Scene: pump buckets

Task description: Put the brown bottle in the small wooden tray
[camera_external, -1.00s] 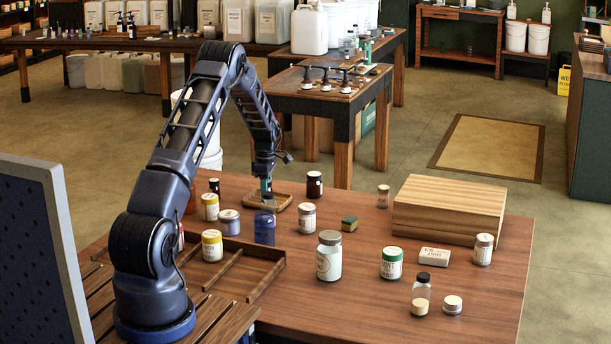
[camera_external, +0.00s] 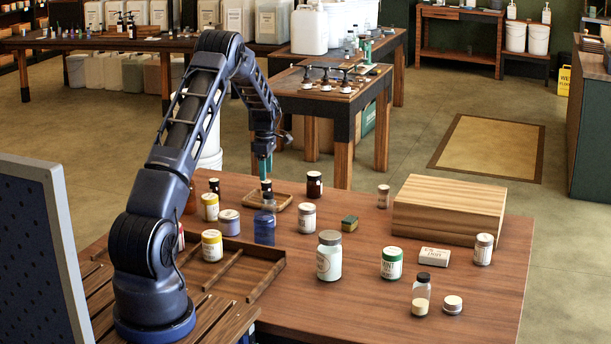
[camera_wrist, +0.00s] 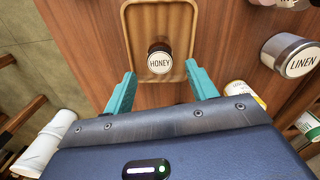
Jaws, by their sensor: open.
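The small wooden tray (camera_external: 284,203) lies near the back edge of the table, and its rounded rim fills the top of the wrist view (camera_wrist: 187,8). The brown bottle (camera_external: 266,186) stands upright inside it; from above its white lid label reads HONEY (camera_wrist: 160,63). A clear blue jar partly hides it in the external view. My gripper (camera_external: 264,164) is above the bottle, pointing down. Its two teal fingers are spread apart in the wrist view (camera_wrist: 160,70), with nothing held between them.
Another brown bottle (camera_external: 314,184) stands just right of the tray. A wooden box (camera_external: 449,210) sits at the right.

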